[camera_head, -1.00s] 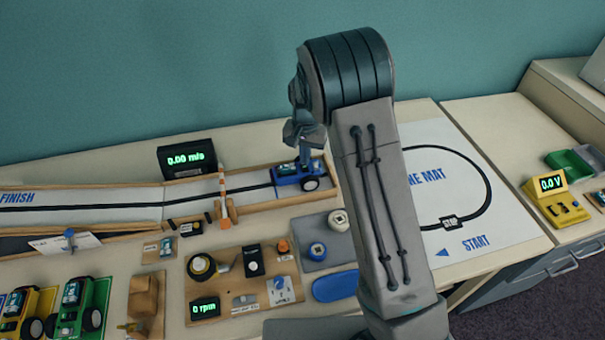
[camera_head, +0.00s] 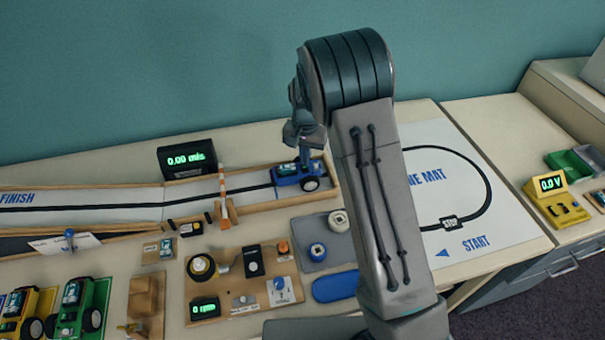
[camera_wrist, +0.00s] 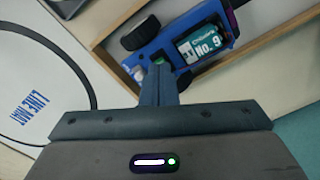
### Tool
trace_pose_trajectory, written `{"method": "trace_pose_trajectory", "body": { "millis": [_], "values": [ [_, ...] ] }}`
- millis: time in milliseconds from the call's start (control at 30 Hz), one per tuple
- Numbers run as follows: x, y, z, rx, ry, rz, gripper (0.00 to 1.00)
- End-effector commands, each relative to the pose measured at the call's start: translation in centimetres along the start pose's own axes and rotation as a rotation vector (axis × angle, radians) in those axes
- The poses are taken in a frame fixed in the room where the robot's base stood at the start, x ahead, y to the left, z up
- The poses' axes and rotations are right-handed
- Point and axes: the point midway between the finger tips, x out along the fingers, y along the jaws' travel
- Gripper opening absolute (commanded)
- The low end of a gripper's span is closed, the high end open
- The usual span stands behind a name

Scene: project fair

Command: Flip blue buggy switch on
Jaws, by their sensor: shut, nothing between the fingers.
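The blue buggy (camera_head: 300,177) sits in the wooden track lane at its right end, in front of the barrier. The switch itself is largely hidden by the fingers. In the head view my gripper (camera_head: 304,150) is just above the buggy, partly hidden by my arm.
A striped barrier (camera_head: 224,196) stands across the track left of the buggy. A speed display (camera_head: 187,159) reads 0.00 m/s behind the track. A motor test board (camera_head: 225,306), a green buggy (camera_head: 80,309) and a yellow buggy (camera_head: 24,312) are in front. The line mat (camera_head: 500,225) lies right.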

Motion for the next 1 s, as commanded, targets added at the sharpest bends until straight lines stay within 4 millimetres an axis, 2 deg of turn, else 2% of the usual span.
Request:
{"method": "trace_pose_trajectory", "body": {
  "millis": [1000],
  "values": [
    [0.62, 0.01, 0.01, 0.000, -0.001, 0.000, 0.00]
  ]
}}
